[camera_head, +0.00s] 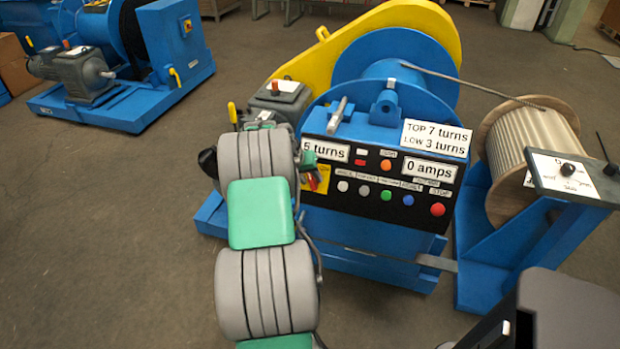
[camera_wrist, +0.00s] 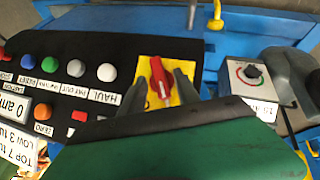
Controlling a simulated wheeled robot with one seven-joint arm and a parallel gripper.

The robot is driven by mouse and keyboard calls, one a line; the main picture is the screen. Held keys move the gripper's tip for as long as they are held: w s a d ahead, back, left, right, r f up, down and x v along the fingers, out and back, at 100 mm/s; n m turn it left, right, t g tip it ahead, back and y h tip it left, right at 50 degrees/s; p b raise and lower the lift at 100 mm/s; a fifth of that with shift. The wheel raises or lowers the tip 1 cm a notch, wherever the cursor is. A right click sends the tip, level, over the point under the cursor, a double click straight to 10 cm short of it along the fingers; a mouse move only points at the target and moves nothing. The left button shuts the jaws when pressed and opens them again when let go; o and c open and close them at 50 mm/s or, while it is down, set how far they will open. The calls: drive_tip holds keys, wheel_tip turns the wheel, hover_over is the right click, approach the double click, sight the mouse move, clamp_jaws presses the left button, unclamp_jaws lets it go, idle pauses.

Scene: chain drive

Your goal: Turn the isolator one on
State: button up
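The isolator is a red rotary handle (camera_wrist: 160,82) on a yellow plate (camera_wrist: 178,68) at the left end of the black control panel. In the wrist view the handle points nearly along the picture's height, slightly tilted. In the head view the isolator's yellow plate (camera_head: 322,174) shows partly behind my arm. My gripper (camera_wrist: 160,78) is open, with one dark finger on each side of the handle. I cannot tell whether the fingers touch it. In the head view my wrist hides most of the gripper.
The black panel (camera_head: 350,208) has several coloured buttons and signs reading "5 turns" and "0 amps". A dial on a white plate (camera_wrist: 245,75) is close to the gripper in the wrist view. A rope drum (camera_head: 535,140) stands right. Open floor lies left.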

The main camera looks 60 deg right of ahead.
clamp_jaws()
idle(0.4)
